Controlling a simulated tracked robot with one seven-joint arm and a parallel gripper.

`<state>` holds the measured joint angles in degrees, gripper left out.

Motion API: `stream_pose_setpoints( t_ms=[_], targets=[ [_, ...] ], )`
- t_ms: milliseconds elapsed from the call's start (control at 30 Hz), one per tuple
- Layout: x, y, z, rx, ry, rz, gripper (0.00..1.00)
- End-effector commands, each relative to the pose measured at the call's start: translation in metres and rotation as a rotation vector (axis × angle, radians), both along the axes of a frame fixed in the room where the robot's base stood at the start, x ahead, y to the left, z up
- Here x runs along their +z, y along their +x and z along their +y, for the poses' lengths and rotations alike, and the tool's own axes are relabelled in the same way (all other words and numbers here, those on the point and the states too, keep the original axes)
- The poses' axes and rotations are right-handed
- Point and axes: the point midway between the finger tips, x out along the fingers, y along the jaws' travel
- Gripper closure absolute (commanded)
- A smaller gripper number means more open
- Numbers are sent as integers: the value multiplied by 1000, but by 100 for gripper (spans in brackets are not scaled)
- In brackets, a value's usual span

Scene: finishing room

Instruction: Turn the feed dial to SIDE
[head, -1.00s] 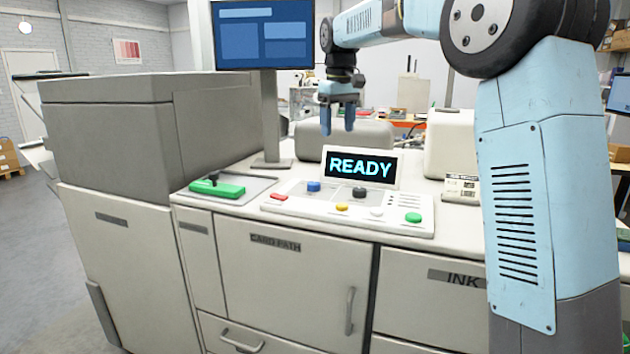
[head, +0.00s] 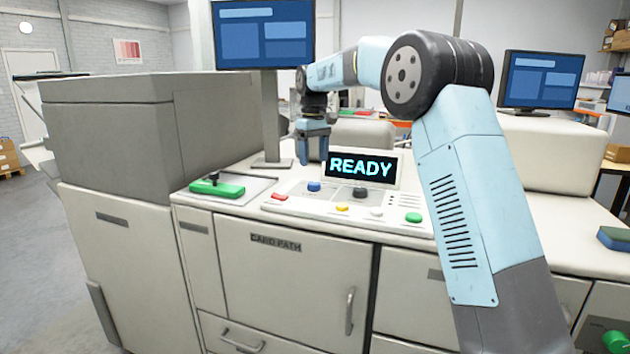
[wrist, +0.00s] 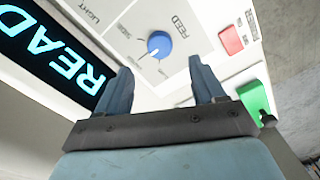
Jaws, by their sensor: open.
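The feed dial (head: 314,186) is a blue round knob on the white control panel (head: 300,203). In the wrist view the dial (wrist: 159,44) has FEED printed beside it and a pale pointer mark toward the lower left. The small position labels around it are too small to read. My gripper (head: 313,160) is above the dial, apart from it, pointing down. In the wrist view my gripper (wrist: 160,72) has its two fingers spread with nothing between them, and the dial shows beyond the gap.
A display reading READY (head: 360,169) stands behind the panel, close to my gripper. A black knob (head: 360,193), a red button (head: 279,197), a yellow button (head: 342,207) and a green button (head: 413,217) share the panel. A green block with a black handle (head: 217,189) lies left.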

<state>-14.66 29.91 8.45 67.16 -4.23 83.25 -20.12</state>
Motion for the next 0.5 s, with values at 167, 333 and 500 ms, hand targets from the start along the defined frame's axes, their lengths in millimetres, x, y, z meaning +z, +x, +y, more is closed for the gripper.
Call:
stream_pose_setpoints(
  t_ms=[167,333,500],
  targets=[
    [-33,0,-1,-1,-1,3,31],
    [-58,0,-1,-1,-1,2,31],
    [-73,0,-1,-2,-1,1,31]
  ],
)
